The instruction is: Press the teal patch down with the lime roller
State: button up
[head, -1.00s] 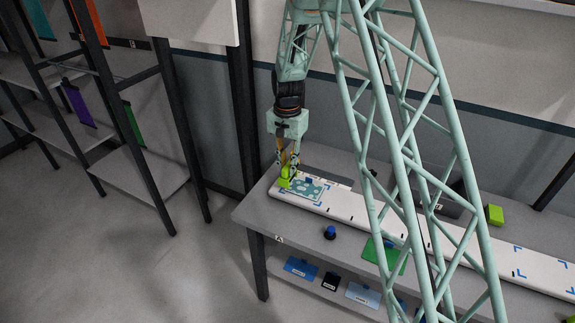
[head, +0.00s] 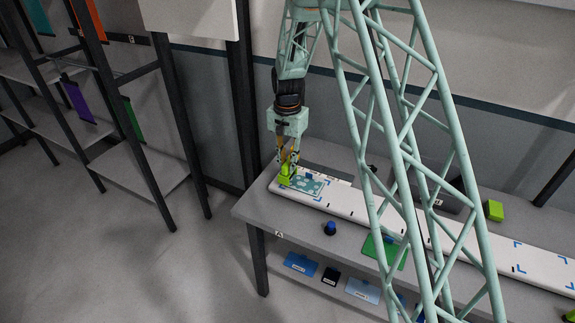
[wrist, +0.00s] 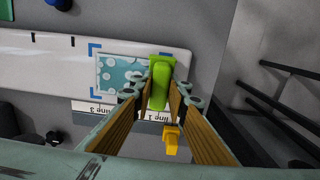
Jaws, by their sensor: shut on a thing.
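The teal patch (head: 309,186), with pale dots, lies flat at the left end of a long white panel (head: 345,203). It also shows in the wrist view (wrist: 118,76), between blue corner marks. My gripper (head: 287,164) is shut on the lime roller (head: 285,177) at the patch's left end in the head view. In the wrist view the roller (wrist: 160,84) hangs between my fingertips (wrist: 160,98) and covers the patch's right end. It seems to be at the patch's surface; I cannot tell if it touches.
The panel lies on a grey table (head: 262,205). A blue-topped knob (head: 330,228), a green sheet (head: 383,252) and a lime block (head: 494,210) are near it. Labels reading "line" (wrist: 103,108) lie beside the patch. Shelves (head: 140,172) stand to the left.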

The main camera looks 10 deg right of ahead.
jog(key=shift+f+b, duration=0.45)
jog(key=shift+f, duration=0.35)
dwell(0.5)
jog(key=shift+d, duration=0.1)
jog(key=shift+s+d, duration=0.7)
jog(key=shift+d, duration=0.05)
jog(key=shift+s+d+b, duration=0.1)
jog(key=shift+b, duration=0.2)
jog(key=shift+s+d, duration=0.6)
jog(key=shift+d, duration=0.15)
jog(key=shift+s+d+b, duration=0.1)
jog(key=shift+b, duration=0.2)
jog(key=shift+s+d, duration=0.65)
jog(key=shift+d, duration=0.1)
jog(key=shift+s+d, duration=0.1)
dwell(0.5)
jog(key=shift+s+d+b, duration=0.45)
jog(key=shift+s+d, duration=0.15)
jog(key=shift+d, duration=0.1)
